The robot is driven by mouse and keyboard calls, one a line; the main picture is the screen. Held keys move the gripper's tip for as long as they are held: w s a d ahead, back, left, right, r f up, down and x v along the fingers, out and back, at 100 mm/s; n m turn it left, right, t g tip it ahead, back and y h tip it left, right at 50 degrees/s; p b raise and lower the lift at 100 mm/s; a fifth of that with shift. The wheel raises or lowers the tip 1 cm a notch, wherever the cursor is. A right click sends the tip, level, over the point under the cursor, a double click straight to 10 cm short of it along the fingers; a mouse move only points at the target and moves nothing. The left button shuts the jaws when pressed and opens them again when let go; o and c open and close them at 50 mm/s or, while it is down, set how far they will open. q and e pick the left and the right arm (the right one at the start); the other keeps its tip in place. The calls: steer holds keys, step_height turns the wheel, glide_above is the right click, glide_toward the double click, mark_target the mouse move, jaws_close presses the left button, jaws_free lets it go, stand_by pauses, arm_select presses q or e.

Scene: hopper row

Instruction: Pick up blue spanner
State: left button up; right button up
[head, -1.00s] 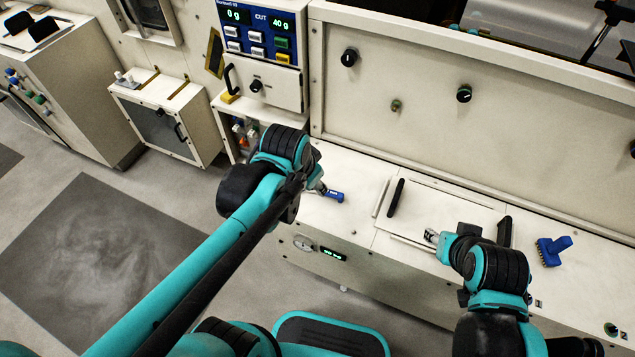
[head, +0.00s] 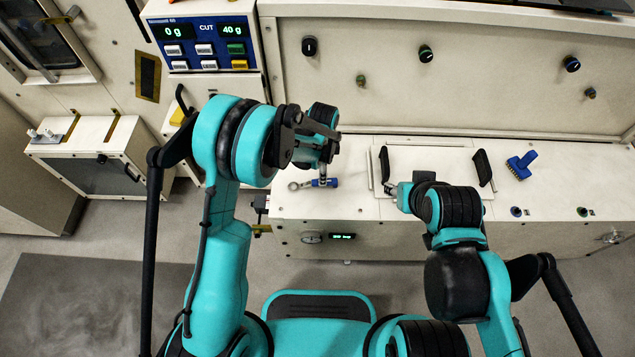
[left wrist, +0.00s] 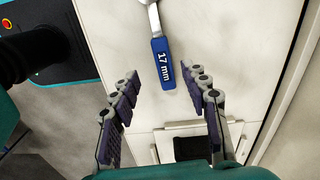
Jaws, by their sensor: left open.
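The blue spanner (head: 332,183) lies flat on the cream bench top near its left end. Its metal ring end points left in the head view. In the left wrist view its blue handle (left wrist: 162,66), marked 17 mm, reaches down between the fingertips. My left gripper (left wrist: 157,76) is open, with one finger on each side of the handle's line; it is not closed on it. In the head view my left gripper (head: 322,166) hangs just over the spanner, partly hidden by my wrist. My right gripper (head: 392,189) is near the front edge of a lid; its jaws are too small to judge.
A cream lid (head: 430,157) with two black handles is right of the spanner. A blue brush (head: 521,165) lies farther right. A panel wall (head: 490,85) with knobs rises behind the bench. A scale display (head: 205,32) stands at the back left.

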mark_target(313, 184)
arm_select(q)
steer(key=f+b, duration=0.1)
steer(key=f, duration=0.1)
steer(key=f+b, duration=0.1)
steer(key=f, duration=0.1)
steer(key=f+b, duration=0.1)
steer(key=f, duration=0.1)
steer(key=shift+w+a+f, duration=0.1)
steer(key=shift+w+f, duration=0.1)
steer(key=shift+w, duration=0.05)
steer(key=shift+r, duration=0.1)
jaws_close()
